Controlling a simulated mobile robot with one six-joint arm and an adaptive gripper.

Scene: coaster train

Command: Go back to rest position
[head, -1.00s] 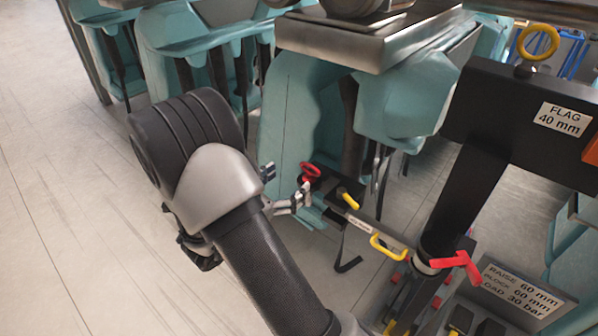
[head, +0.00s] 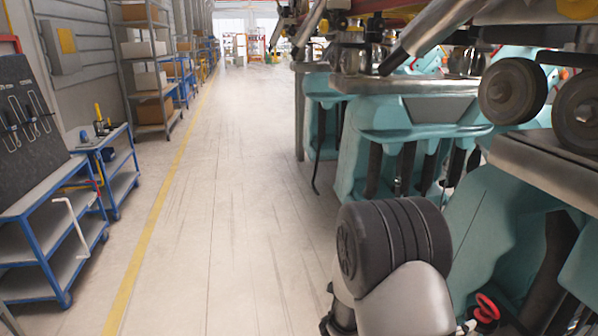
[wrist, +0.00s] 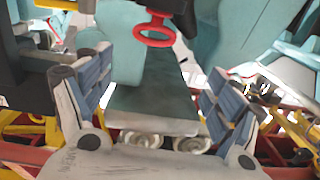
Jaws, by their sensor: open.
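My gripper (wrist: 155,110) is open in the wrist view, with its two blue-padded fingers wide apart and nothing between them. Beyond the fingertips is a red ring handle (wrist: 154,30) by teal train seats (wrist: 225,45). In the head view my arm is at the lower right, and its dark ribbed joint hides part of the train. The red ring handle (head: 486,308) also shows there, low and right of my arm.
The coaster train's teal seats (head: 420,130) and wheels (head: 512,90) fill the right side. A wide floor aisle (head: 235,200) with a yellow line (head: 150,235) lies open ahead. Blue-framed carts (head: 50,230) and shelves (head: 150,65) stand along the left wall.

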